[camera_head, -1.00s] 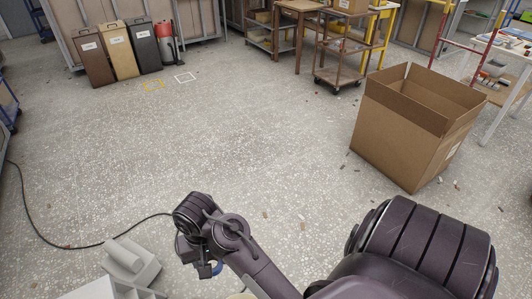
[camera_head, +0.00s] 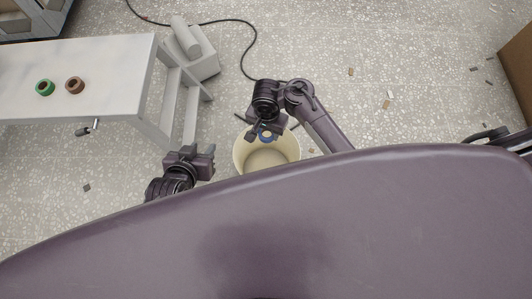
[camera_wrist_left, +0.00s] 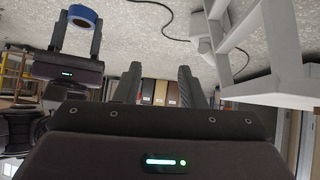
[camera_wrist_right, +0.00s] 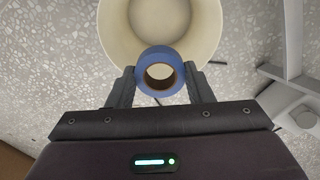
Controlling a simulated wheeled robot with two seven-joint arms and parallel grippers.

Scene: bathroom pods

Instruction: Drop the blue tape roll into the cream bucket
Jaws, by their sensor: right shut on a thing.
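The blue tape roll (camera_head: 266,136) is held in my right gripper (camera_head: 266,132), over the far side of the cream bucket's opening. In the right wrist view the roll (camera_wrist_right: 160,73) sits between the two fingertips, its hole facing the camera. The cream bucket (camera_head: 267,172) stands on the floor; the right wrist view shows its open mouth and inner wall (camera_wrist_right: 112,32), with the roll overlapping the near rim. My left gripper (camera_head: 208,160) is open and empty, left of the bucket. In the left wrist view its fingers (camera_wrist_left: 160,88) stand apart, and the blue roll (camera_wrist_left: 85,16) shows at upper left.
A white table (camera_head: 110,75) at left carries a green ring (camera_head: 45,88) and a brown ring (camera_head: 75,85). A grey step-like frame (camera_head: 180,95) stands beside it. A black cable (camera_head: 248,35) lies on the floor. A cardboard box (camera_head: 518,65) is at the right edge.

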